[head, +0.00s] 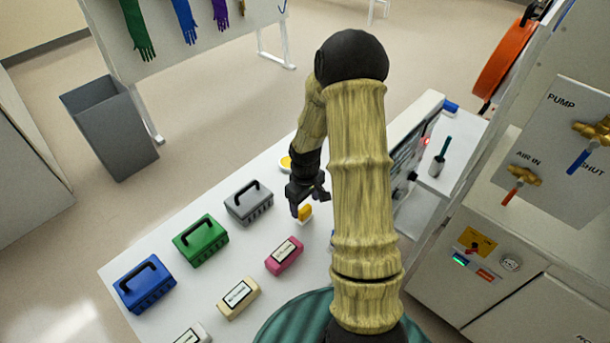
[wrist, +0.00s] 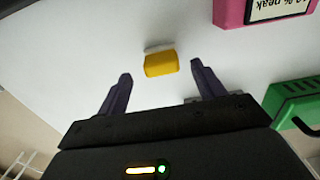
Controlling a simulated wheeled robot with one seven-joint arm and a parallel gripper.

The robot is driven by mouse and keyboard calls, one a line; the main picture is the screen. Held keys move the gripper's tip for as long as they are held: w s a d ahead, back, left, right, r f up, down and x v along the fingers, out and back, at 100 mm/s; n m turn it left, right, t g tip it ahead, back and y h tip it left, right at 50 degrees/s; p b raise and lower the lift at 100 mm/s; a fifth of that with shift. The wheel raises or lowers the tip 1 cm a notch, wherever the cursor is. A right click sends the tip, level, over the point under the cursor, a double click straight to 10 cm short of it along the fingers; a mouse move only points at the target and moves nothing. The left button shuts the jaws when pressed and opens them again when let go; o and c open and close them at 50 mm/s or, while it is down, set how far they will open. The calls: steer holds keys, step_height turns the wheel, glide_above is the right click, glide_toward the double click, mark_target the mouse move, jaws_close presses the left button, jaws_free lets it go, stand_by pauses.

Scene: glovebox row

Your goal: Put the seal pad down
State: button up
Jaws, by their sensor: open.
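A small yellow block with a pale edge, which I take to be the seal pad (head: 305,213), sits on the white table just below my gripper (head: 309,202). In the wrist view the yellow pad (wrist: 161,65) appears between and slightly beyond the tips of my open gripper (wrist: 161,71). A gap shows on both sides, and neither finger touches it. The jaws hold nothing.
Grey (head: 249,202), green (head: 201,239) and blue (head: 146,283) handled boxes line the table's left side. Pink (head: 284,256) and cream (head: 239,297) labelled blocks lie nearer. A yellow round item (head: 286,163) is behind my gripper. A panel (head: 408,150) stands at the right.

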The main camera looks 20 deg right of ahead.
mark_target(305, 208)
step_height(305, 208, up, 13)
steer(key=shift+b, duration=0.45)
stand_by(0.3)
steer(key=s+a+r+m+t, duration=0.2)
steer(key=s+a+m, duration=0.2)
steer(key=s+a, duration=0.5)
steer(key=s, duration=0.3)
steer(key=shift+s+a+r+t, duration=0.2)
steer(key=shift+a+r+t, duration=0.1)
steer(key=shift+a+r, duration=0.1)
stand_by(0.5)
